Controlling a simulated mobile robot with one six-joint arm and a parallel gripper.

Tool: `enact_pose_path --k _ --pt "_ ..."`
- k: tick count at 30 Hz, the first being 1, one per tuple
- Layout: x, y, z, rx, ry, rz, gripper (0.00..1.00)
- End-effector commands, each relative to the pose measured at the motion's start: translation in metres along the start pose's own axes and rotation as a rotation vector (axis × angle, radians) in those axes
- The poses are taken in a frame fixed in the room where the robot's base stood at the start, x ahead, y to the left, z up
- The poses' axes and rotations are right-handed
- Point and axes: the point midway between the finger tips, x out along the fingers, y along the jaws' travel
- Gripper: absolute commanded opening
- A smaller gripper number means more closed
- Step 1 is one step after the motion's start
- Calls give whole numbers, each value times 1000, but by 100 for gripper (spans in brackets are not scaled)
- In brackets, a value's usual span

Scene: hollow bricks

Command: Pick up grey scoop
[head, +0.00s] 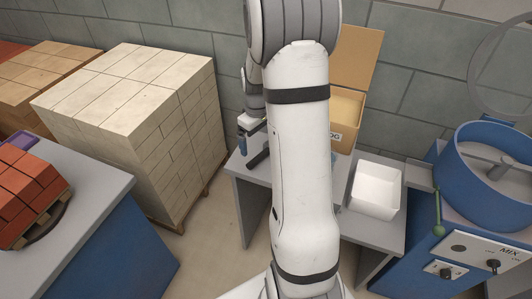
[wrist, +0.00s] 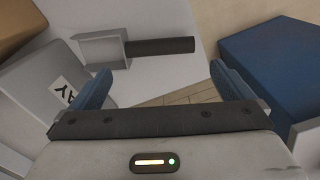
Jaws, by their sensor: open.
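The grey scoop (wrist: 103,49) lies on a pale grey surface in the wrist view. Its grey square pan points left and its dark handle (wrist: 160,46) points right. My gripper (wrist: 160,70) has its two blue fingers spread wide, with nothing between them. In the wrist view the scoop shows just past the fingertips, apart from them. In the head view my gripper (head: 243,145) is partly hidden behind my arm, above the grey table (head: 255,177). A dark bar beside it there looks like the scoop's handle; the pan cannot be made out.
A grey bin with a label (wrist: 55,85) stands close by the left finger. A cardboard box (head: 346,110) and a white tray (head: 375,190) are right of my arm. A brick pallet (head: 140,120) stands left of the table, a blue mixer (head: 480,180) at right.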

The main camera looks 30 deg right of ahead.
Motion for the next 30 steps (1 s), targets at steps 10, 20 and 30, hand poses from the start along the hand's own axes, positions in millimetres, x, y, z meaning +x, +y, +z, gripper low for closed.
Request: enact_pose_path --k 10,20,30 --pt "43 1 3 1 -4 -3 100" --pt "74 2 3 2 -1 -1 100" --pt "74 2 4 3 -1 -1 86"
